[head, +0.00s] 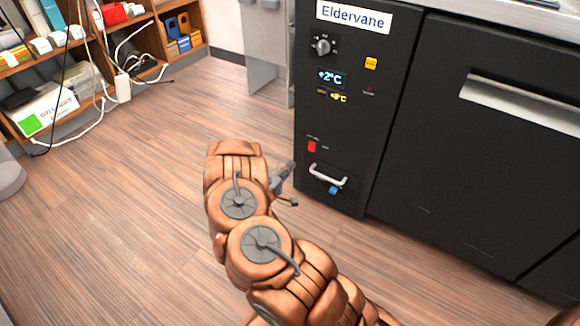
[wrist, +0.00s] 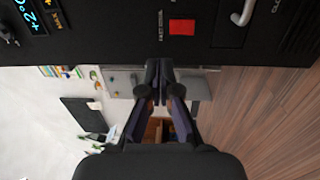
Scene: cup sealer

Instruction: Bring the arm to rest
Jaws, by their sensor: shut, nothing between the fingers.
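My arm reaches up from the bottom of the head view, with copper-coloured links bent over the wooden floor. My gripper (head: 290,185) shows small and partly hidden behind the arm, beside the front of the black Eldervane cabinet (head: 350,120). In the wrist view my gripper (wrist: 159,75) is shut, its dark fingers together and empty. The cabinet's black panel (wrist: 110,30) fills the top of that view, with a red switch (wrist: 182,27) just beyond the fingertips. I cannot tell whether the fingers touch the panel.
The cabinet's lower handle (head: 328,175) sits to the right of my gripper. A black door with a metal handle (head: 520,103) is further right. Shelves with cables and boxes (head: 50,105) stand at the left. The wooden floor (head: 110,220) left of my arm is clear.

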